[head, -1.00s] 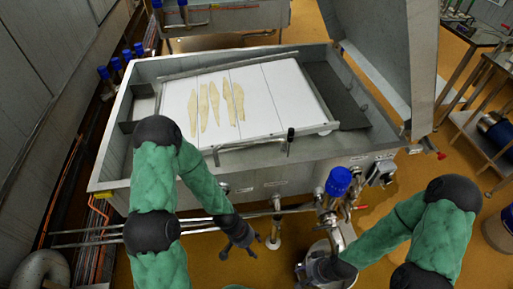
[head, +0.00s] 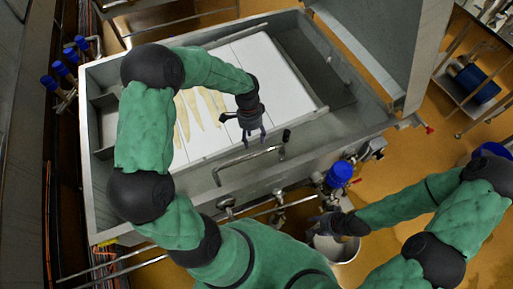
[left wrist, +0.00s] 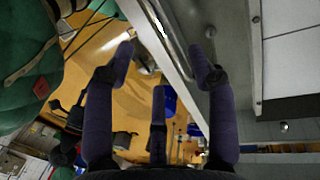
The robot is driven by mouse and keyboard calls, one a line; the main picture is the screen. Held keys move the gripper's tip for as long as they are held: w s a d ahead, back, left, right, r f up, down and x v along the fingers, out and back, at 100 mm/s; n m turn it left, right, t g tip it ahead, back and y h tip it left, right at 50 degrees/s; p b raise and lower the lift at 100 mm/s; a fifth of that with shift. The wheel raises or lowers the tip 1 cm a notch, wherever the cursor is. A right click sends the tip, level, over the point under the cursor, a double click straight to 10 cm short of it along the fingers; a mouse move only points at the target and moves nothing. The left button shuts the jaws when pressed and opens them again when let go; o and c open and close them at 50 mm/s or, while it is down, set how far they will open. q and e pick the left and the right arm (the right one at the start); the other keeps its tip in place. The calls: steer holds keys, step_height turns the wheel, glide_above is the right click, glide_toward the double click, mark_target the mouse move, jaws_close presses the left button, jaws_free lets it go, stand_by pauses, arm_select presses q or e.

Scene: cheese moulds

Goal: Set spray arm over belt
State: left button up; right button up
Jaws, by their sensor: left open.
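The spray arm (head: 232,162) is a thin bent metal pipe with a black knob at its right end, lying along the front side of the vat. The white belt (head: 275,85) lies behind it inside the vat, with several pale flat pieces on it. My left gripper (head: 254,139) is open and empty, pointing down near the belt's front edge, just behind the pipe in the head view. In the left wrist view its spread fingers (left wrist: 160,62) reach over the vat's metal rim. My right gripper (head: 330,224) is by a steel bucket; its fingers are unclear.
The vat's front rim (head: 320,150) carries valves and a blue-capped fitting (head: 339,174). A steel bucket (head: 345,248) stands on the floor below. A raised metal lid (head: 385,45) stands at the vat's right. My left forearm hides part of the belt.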

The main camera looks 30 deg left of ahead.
mark_target(255, 154)
arm_select(q)
steer(key=f, duration=0.3)
steer(key=d+f+b, duration=0.1)
steer(key=f, duration=0.2)
steer(key=s+f, duration=0.1)
steer(key=f, duration=0.2)
steer(key=shift+s+d+f, duration=0.1)
steer(key=shift+d, duration=0.05)
jaws_close()
